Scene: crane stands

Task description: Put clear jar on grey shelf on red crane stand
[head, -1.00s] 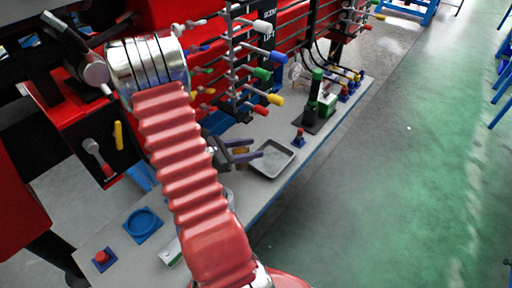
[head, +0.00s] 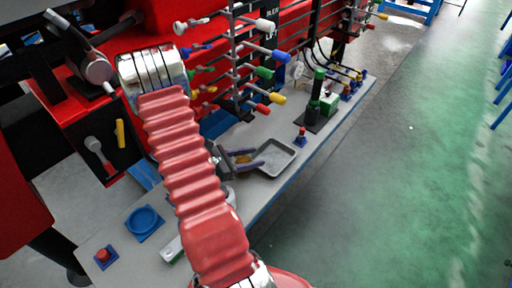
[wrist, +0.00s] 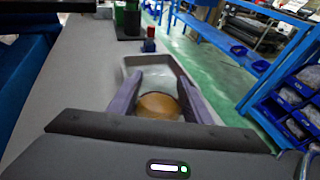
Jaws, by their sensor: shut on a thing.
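The clear jar shows in the wrist view as a round, amber-brown thing (wrist: 158,106) between the two purple fingers of my gripper (wrist: 152,92). My gripper is shut on it. In the head view my gripper (head: 256,157) is over the grey shelf surface (head: 262,203), just left of the grey tray, with a small amber patch of the jar (head: 242,158) between the fingers. The jar's lower part is hidden by my gripper. The red crane stand (head: 75,95) rises behind the shelf.
A grey tray (head: 290,148) lies just beyond the fingers. Farther along stand a red-and-blue piece (head: 300,136) and a dark green-topped post (head: 315,103). A blue round dish (head: 144,221) is near. Colored-tipped pegs (head: 265,72) stick out above the shelf.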

